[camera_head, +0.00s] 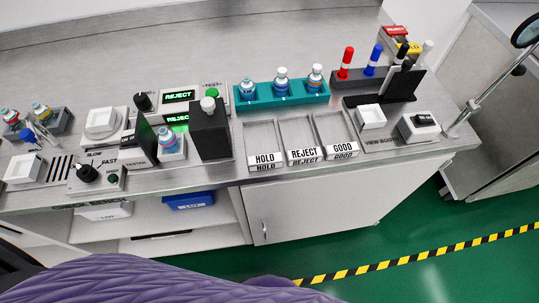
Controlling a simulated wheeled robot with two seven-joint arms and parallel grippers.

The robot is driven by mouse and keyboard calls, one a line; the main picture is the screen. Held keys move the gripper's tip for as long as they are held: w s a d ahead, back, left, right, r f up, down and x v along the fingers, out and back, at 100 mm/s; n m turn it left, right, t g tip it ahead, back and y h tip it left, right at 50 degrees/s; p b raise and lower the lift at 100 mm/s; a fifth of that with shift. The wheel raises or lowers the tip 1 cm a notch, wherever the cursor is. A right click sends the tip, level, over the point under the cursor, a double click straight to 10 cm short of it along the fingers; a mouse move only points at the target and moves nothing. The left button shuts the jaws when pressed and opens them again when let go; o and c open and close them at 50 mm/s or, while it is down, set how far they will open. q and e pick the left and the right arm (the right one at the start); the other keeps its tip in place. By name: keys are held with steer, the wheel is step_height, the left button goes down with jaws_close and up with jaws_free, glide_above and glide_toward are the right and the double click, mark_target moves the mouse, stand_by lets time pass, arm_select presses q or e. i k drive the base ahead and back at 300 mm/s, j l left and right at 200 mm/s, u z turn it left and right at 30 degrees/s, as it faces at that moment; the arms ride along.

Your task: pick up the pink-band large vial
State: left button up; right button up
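Several small vials with white and blue caps are in view. One vial (168,143) stands by the tester, between two black blocks, and seems to have a pinkish band with blue. Three more stand upright in a teal rack (290,98): a left vial (247,89), a middle vial (281,82) and a right vial (316,78) with an orange-looking tint. Two others, a red-marked vial (10,119) and a yellowish vial (42,113), are at the far left. Band colours are too small to tell for certain. Neither gripper is in view.
Trays labelled HOLD (265,161), REJECT (305,155) and GOOD (342,149) lie at the bench front. A tall black block (210,132) stands beside the tester vial. A marker rack (370,78) and a magnifier arm (488,87) are at right.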

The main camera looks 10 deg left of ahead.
mark_target(167, 139)
steer(key=k+u, duration=0.15)
steer(key=u, duration=1.1)
